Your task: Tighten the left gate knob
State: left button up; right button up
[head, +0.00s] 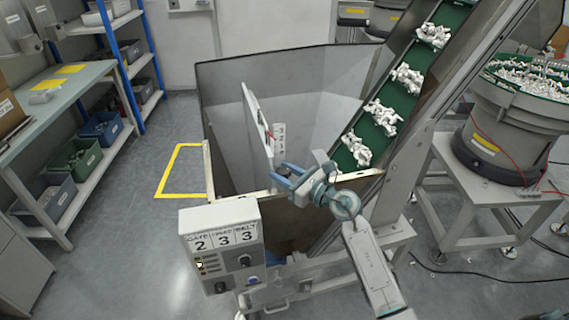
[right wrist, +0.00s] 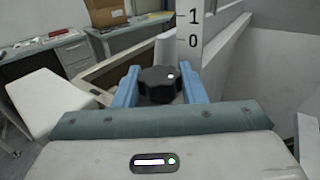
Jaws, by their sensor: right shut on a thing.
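A black lobed knob (right wrist: 158,92) shows in the right wrist view, at the hopper's upper edge beside a white scale strip marked 1 and 0 (right wrist: 190,28). My right gripper (head: 280,178) is at the front rim of the hopper in the head view. Its two blue fingers stand on either side of the knob and are shut on it. In the head view the knob is too small and covered to make out clearly. A pale upright gate plate (head: 255,125) rises just behind the gripper. My left gripper is not in view.
A control box (head: 221,243) with the digits 2, 3, 3 stands in front of the hopper (head: 225,95). A green conveyor (head: 398,80) carrying white caps climbs to the right. A bowl feeder (head: 490,135) stands further right. Clear floor lies to the left.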

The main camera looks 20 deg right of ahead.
jog(key=shift+m+h, duration=0.3)
jog(key=shift+h, duration=0.1)
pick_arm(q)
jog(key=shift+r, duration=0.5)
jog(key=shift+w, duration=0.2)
pick_arm(e)
jog(key=o, duration=1)
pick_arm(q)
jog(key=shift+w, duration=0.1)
pick_arm(e)
jog(key=shift+s, duration=0.1)
pick_arm(q)
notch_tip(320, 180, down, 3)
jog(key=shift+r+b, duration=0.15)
jog(key=shift+b, duration=1.05)
pick_arm(e)
jog(key=v, duration=1)
jog(key=shift+s+f, duration=0.2)
jog(key=shift+s, duration=0.1)
